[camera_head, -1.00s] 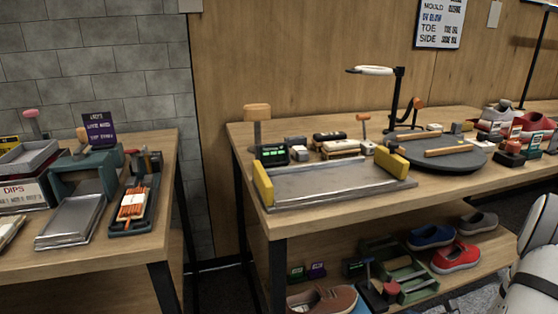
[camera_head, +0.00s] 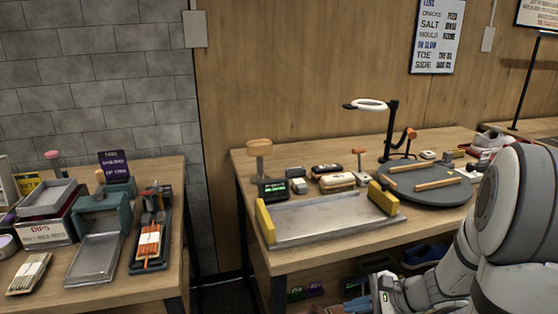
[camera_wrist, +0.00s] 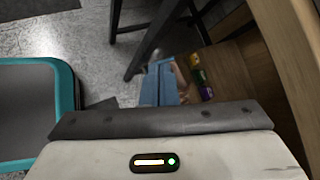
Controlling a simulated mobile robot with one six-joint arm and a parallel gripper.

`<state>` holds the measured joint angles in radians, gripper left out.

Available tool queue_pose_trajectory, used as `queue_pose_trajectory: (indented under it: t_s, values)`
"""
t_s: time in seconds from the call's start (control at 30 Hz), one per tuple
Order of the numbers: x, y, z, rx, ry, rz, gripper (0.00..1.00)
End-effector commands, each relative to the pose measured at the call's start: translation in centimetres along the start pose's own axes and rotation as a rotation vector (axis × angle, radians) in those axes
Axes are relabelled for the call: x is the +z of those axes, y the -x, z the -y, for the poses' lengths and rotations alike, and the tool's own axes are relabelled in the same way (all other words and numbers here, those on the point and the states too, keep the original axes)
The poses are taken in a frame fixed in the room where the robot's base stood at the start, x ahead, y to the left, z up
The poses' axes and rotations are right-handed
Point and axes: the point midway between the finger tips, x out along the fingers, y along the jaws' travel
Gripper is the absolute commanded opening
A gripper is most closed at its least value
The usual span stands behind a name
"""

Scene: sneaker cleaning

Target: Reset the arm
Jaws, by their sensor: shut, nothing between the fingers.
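My arm (camera_head: 505,235) fills the right side of the head view, bent down in front of the right workbench. My gripper (camera_head: 352,304) is low at the bottom edge, in front of the bench's lower shelf. In the wrist view its blue fingers (camera_wrist: 162,72) are together with nothing held. The fingertips are partly cut off or hard to make out in the head view.
The right bench carries a metal tray (camera_head: 325,220) with yellow ends, a round dark turntable (camera_head: 440,192) and a ring lamp (camera_head: 370,104). The left bench holds a teal-framed holder (camera_head: 103,215). A teal-edged grey surface (camera_wrist: 30,110) lies left in the wrist view.

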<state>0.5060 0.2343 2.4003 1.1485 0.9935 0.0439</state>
Motion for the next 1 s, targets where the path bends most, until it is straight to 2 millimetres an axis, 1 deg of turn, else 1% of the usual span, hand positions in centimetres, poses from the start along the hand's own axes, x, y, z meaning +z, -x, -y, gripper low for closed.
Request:
queue_pose_trajectory:
  t_s: [0.03,0.1,0.17,0.2,0.27,0.3,0.37,0.4,0.5,0.6,0.67,0.8,1.0]
  values:
    - [4.2,2.0,0.5,0.072,0.125,-0.014,0.0]
    - [7.6,3.7,-0.1,0.176,0.294,-0.04,0.0]
    - [10.2,5.3,-0.6,0.261,0.439,-0.068,0.0]
    - [11.8,6.4,-0.9,0.316,0.535,-0.088,0.0]
    - [14.0,8.3,-1.3,0.396,0.68,-0.122,0.0]
    - [15.3,9.6,-1.4,0.446,0.777,-0.149,0.0]
    - [17.1,11.7,-1.5,0.516,0.917,-0.192,0.0]
    - [18.1,13.0,-1.5,0.56,1.006,-0.222,0.0]
    - [20.1,16.0,-1.2,0.65,1.202,-0.296,0.0]
    - [21.4,18.2,-0.8,0.712,1.344,-0.36,0.0]
    - [21.8,19.1,-0.6,0.737,1.4,-0.388,0.0]
    - [22.2,19.9,-0.4,0.765,1.462,-0.42,0.0]
    - [22.1,19.9,-0.4,0.768,1.466,-0.423,0.0]
